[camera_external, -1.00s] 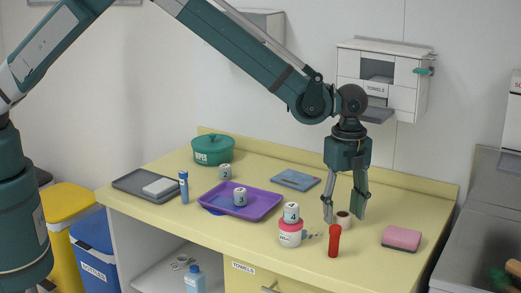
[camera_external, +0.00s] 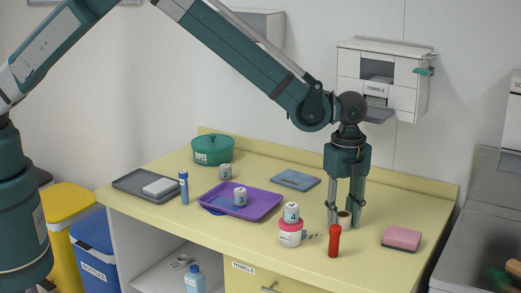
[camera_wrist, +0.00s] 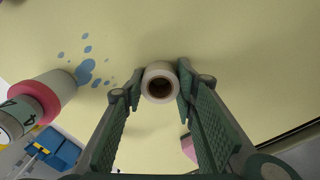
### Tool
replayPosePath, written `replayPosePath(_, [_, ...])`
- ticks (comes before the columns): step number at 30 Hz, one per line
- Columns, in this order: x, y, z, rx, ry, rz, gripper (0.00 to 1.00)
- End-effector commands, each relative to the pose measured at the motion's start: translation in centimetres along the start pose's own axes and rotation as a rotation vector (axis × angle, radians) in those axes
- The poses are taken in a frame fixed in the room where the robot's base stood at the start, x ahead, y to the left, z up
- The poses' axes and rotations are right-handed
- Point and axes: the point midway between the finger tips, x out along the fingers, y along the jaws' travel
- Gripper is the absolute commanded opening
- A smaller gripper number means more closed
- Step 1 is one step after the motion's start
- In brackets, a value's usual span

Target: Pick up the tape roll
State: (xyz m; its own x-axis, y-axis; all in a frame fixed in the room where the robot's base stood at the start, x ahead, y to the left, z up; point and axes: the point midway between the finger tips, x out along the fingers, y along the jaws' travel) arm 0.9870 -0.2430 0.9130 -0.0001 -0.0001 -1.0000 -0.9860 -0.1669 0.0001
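The tape roll (camera_external: 344,216) is a small whitish ring with a brown core, on the yellow counter (camera_external: 280,262). In the wrist view the tape roll (camera_wrist: 160,70) sits between my fingertips, its open end facing the camera. My gripper (camera_external: 345,222) points down with a finger on each side of the roll. In the wrist view my gripper (camera_wrist: 160,88) has both green finger pads against the roll's sides. It looks shut on the roll, which rests at counter level.
A red cylinder (camera_external: 334,241) stands just in front of the roll. A pink-and-white jar (camera_external: 290,236) with a cup marked 4 (camera_external: 291,212) on top stands to the left, beside blue spots. A pink sponge (camera_external: 401,238) lies to the right. A purple tray (camera_external: 261,204) is farther left.

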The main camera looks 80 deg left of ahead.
Motion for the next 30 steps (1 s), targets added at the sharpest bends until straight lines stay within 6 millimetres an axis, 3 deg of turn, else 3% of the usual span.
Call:
replayPosePath(17, [-0.9,0.0,0.0,0.000,0.000,0.000,0.19])
replayPosePath(23, [-2.9,0.0,0.0,0.000,0.000,0.000,0.19])
replayPosePath(30, [-7.2,0.0,0.0,0.000,0.000,0.000,0.19])
